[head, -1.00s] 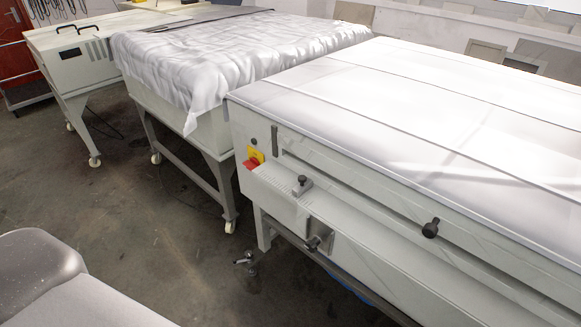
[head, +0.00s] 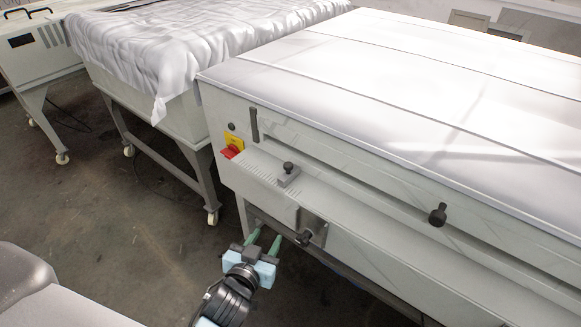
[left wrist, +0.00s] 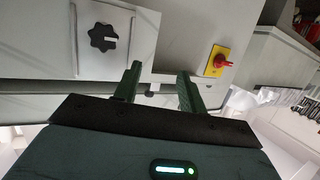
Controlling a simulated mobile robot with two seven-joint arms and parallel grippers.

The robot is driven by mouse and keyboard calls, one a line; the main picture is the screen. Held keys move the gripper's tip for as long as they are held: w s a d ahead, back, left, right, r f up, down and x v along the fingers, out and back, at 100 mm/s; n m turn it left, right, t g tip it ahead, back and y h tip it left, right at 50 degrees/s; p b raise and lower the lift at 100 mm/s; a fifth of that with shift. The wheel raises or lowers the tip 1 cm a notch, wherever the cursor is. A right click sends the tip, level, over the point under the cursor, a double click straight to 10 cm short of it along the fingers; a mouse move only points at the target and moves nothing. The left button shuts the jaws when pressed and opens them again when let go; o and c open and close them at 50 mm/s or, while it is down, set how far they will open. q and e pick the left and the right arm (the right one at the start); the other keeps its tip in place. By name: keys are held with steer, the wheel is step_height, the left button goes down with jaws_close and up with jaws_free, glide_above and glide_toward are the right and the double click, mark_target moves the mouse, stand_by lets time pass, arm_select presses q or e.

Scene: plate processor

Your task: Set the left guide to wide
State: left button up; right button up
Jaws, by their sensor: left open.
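The plate processor (head: 360,250) is a long pale machine on the right of the head view. A small grey block with a black knob, which looks like the left guide (head: 289,178), sits on its front ledge beside a row of slots. My left gripper (head: 265,238) is open and empty, below and left of that block, near a lower black knob (head: 305,238). In the left wrist view its green fingers (left wrist: 160,72) are spread with nothing between them. A black star knob (left wrist: 103,38) shows left of them. My right gripper is out of view.
A yellow and red switch (head: 232,146) is on the machine's left front; it also shows in the left wrist view (left wrist: 218,62). Another black knob (head: 437,214) stands farther right. A sheet-covered table (head: 190,50) stands behind left.

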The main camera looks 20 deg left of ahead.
mark_target(286, 168)
arm_select(q)
steer(key=shift+w+d+r+n+t+y+b, duration=0.15)
steer(key=shift+w+r+t, duration=0.35)
steer(key=shift+w+r, duration=1.7)
steer(key=shift+w+r+n+t+y+b, duration=0.4)
steer(key=shift+w+r, duration=0.65)
steer(key=shift+w, duration=2.35)
steer(key=shift+w+d+r+m+t+y, duration=0.1)
steer(key=shift+w+r+t, duration=0.5)
steer(key=shift+w+r, duration=1.6)
steer(key=shift+w+f, duration=0.55)
steer(key=shift+f, duration=0.05)
jaws_close()
steer(key=shift+a, duration=0.1)
